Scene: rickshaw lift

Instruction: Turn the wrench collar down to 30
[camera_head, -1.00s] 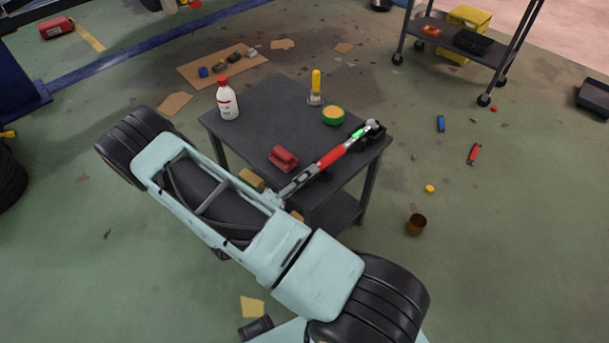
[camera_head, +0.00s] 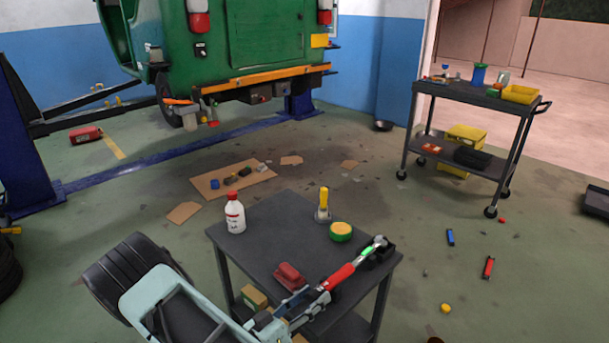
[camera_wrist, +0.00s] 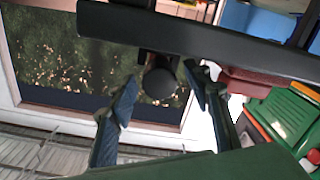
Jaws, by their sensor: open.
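The wrench (camera_head: 340,274) lies slanted on the dark table (camera_head: 285,235). It has a red grip, a bright green part and a silver head, which sits at a black holder (camera_head: 380,252) at the table's right corner. My gripper (camera_head: 318,294) is at the near lower end of the wrench, roughly in line with it. In the wrist view my gripper (camera_wrist: 161,80) is open, with a dark round end between its two fingers; it looks like the wrench's near end. I cannot tell whether the fingers touch it. The collar's scale is too small to read.
A green rickshaw (camera_head: 240,40) stands raised behind; a cart (camera_head: 470,95) is at right.

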